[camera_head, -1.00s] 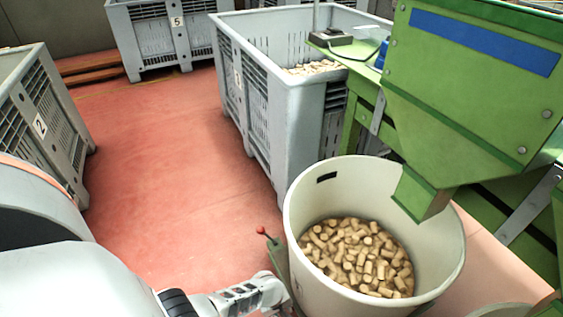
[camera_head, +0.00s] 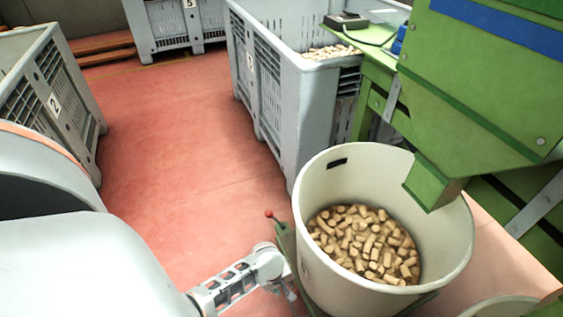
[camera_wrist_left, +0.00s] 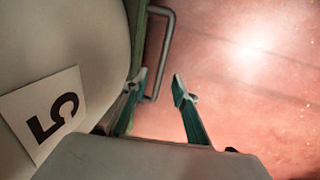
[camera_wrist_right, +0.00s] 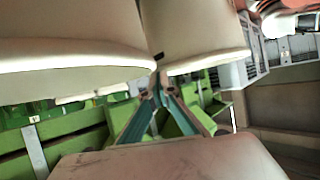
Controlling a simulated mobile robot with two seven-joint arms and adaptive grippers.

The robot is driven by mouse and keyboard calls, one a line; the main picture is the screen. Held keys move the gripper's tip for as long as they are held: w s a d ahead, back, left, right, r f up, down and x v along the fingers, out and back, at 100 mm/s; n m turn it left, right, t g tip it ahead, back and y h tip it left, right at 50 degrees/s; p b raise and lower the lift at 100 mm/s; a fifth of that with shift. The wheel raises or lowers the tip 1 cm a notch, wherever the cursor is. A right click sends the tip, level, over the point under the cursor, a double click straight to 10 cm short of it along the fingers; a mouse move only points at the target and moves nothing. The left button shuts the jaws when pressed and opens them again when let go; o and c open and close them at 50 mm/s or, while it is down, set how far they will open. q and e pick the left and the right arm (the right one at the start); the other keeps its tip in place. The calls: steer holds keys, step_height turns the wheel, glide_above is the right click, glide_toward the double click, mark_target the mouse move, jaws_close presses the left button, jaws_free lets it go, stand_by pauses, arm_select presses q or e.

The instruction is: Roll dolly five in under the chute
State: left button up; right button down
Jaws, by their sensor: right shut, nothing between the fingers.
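A cream drum (camera_head: 314,215) of cork stoppers (camera_head: 368,243) stands with the green chute's spout (camera_head: 432,186) over its right part. A card marked 5 (camera_wrist_left: 45,110) is on a pale curved wall in the left wrist view. My right gripper (camera_wrist_right: 155,85) is shut and empty, close to two pale drums.
Grey crates stand at the left (camera_head: 75,100), at the back (camera_head: 150,35) and beside the green machine (camera_head: 310,110). Another pale rim (camera_head: 500,308) shows at the bottom right. The red floor (camera_head: 180,150) between the crates is clear.

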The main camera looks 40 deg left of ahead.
arm_select(q)
steer(key=shift+s+a+r, duration=0.1)
steer(key=shift+s+r, duration=0.05)
steer(key=shift+r, duration=0.85)
steer(key=shift+s+a+r, duration=0.1)
steer(key=shift+s+r, duration=0.05)
steer(key=shift+r, duration=0.8)
